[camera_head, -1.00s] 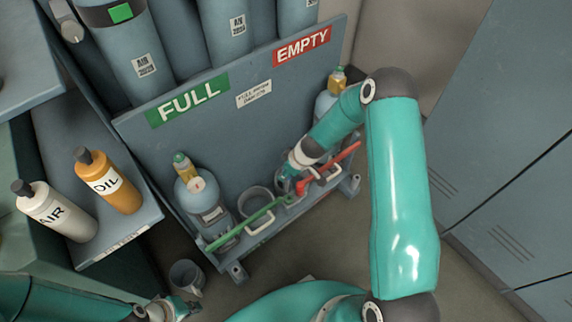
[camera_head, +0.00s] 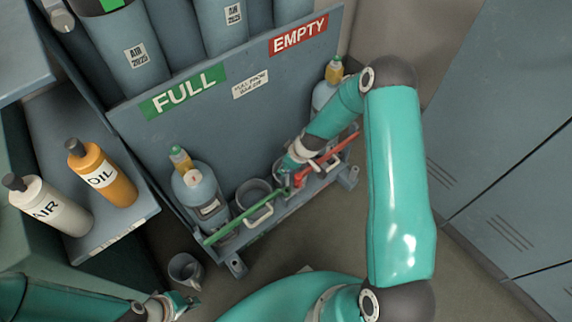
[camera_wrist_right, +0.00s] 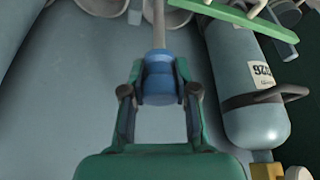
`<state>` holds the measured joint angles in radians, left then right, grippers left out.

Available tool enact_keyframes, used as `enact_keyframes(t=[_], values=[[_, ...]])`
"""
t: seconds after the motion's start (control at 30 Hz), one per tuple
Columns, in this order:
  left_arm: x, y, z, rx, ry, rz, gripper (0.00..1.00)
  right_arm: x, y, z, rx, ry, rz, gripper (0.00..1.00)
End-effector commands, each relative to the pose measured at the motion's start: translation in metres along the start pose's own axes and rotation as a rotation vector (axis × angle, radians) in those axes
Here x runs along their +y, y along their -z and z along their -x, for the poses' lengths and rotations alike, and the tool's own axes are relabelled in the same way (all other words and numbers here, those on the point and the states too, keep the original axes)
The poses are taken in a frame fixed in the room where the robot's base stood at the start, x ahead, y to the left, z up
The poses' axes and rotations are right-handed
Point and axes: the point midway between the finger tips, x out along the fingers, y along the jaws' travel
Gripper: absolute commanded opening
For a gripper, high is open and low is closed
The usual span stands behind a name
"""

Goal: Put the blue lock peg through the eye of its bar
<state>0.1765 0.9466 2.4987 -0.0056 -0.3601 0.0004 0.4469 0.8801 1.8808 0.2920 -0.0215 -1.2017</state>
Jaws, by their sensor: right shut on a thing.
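The blue lock peg (camera_wrist_right: 158,82) is held between the fingers of my right gripper (camera_wrist_right: 158,92) in the right wrist view. Its pale metal shaft points to the top edge, and its tip is out of frame. In the head view my right gripper (camera_head: 287,167) is low at the rack front, between the green bar (camera_head: 240,219) and the red bar (camera_head: 330,155); the peg is not distinct there. The green bar (camera_wrist_right: 235,18) also crosses the wrist view's top right. I cannot make out either bar's eye. My left gripper (camera_head: 178,304) is at the bottom edge; its jaw state is unclear.
A small cylinder (camera_head: 207,204) with a yellow valve stands behind the green bar, beside a grey cup (camera_head: 252,193). Another small cylinder (camera_head: 324,96) is behind my right arm. A mug (camera_head: 184,270) is on the floor. Oil (camera_head: 103,173) and air (camera_head: 52,205) bottles stand at left.

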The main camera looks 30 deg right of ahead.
Motion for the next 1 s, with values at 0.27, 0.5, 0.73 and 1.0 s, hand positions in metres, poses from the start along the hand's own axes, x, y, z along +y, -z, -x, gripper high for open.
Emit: enact_keyframes(t=[0.27, 0.5, 0.73, 1.0], values=[[-0.003, 0.000, -0.009, 0.000, 0.000, 0.000, 0.00, -0.001, -0.002, -0.010, 0.000, 0.001, 0.003, 0.00], [-0.006, 0.000, -0.016, 0.000, 0.000, 0.000, 0.00, -0.001, -0.005, -0.017, 0.000, 0.001, 0.003, 0.00], [-0.008, 0.000, -0.022, 0.000, 0.000, 0.000, 0.00, -0.001, -0.008, -0.023, 0.000, 0.001, 0.002, 0.00], [-0.011, 0.000, -0.029, 0.000, 0.000, 0.000, 0.00, -0.001, -0.010, -0.031, 0.000, 0.001, 0.004, 0.00]])
